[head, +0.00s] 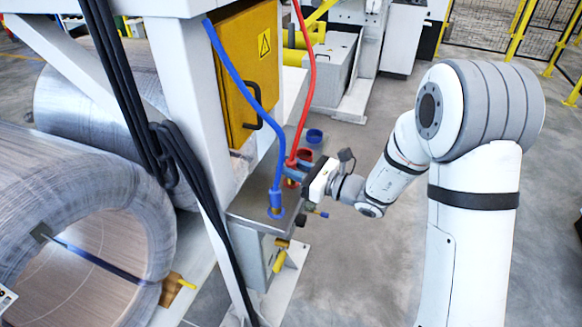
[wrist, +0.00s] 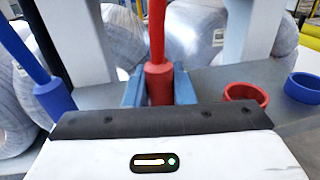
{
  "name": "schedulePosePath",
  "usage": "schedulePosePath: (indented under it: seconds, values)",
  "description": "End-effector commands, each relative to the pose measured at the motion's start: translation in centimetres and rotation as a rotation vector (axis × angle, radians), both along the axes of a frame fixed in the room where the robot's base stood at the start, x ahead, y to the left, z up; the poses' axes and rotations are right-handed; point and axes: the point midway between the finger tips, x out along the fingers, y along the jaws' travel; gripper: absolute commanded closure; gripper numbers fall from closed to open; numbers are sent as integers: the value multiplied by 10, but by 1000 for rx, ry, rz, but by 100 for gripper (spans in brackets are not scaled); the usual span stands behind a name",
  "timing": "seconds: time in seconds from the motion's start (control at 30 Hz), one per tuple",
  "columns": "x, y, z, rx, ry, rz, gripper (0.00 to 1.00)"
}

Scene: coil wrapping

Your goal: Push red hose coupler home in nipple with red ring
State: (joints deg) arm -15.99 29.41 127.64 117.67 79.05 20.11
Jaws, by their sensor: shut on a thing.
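The red hose coupler (wrist: 158,84) stands upright between the two blue-grey fingers of my gripper (wrist: 159,92) in the wrist view, with the red hose rising from its top. My gripper is shut on it. In the head view the coupler (head: 291,162) shows just above my gripper (head: 295,172), over the grey bench. A small patch of red shows below the fingers; I cannot tell whether it is the coupler's lower end or the red ring. The nipple is hidden by my gripper, so how far the coupler sits on it cannot be seen.
A blue coupler (head: 275,197) on a blue hose stands at the bench's near end, left of my gripper. A red cup (wrist: 246,93) and a blue cup (wrist: 304,88) are on the bench to the right. A yellow cabinet (head: 248,70) and black cables (head: 180,160) are close by.

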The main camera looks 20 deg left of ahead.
Motion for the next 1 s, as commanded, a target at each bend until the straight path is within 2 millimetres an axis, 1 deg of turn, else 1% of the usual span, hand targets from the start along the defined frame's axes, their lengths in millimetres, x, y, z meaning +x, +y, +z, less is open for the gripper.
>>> schedulePosePath:
  seconds: [0.03, 0.07, 0.33, 0.57, 0.67, 0.77, 0.9, 1.0]
  values:
    - [0, 0, -2, -2, 3, 0, 100]
    - [0, 0, -2, -2, 3, 0, 75]
    - [0, 0, -2, -2, 3, 0, 53]
    - [0, -1, -2, -2, 3, 0, 52]
    - [-1, -6, -2, -2, 3, -1, 52]
    - [-4, -20, -2, -2, 4, -4, 52]
    - [-10, -45, -2, -2, 3, -4, 52]
    - [-13, -60, -2, -2, 3, -4, 52]
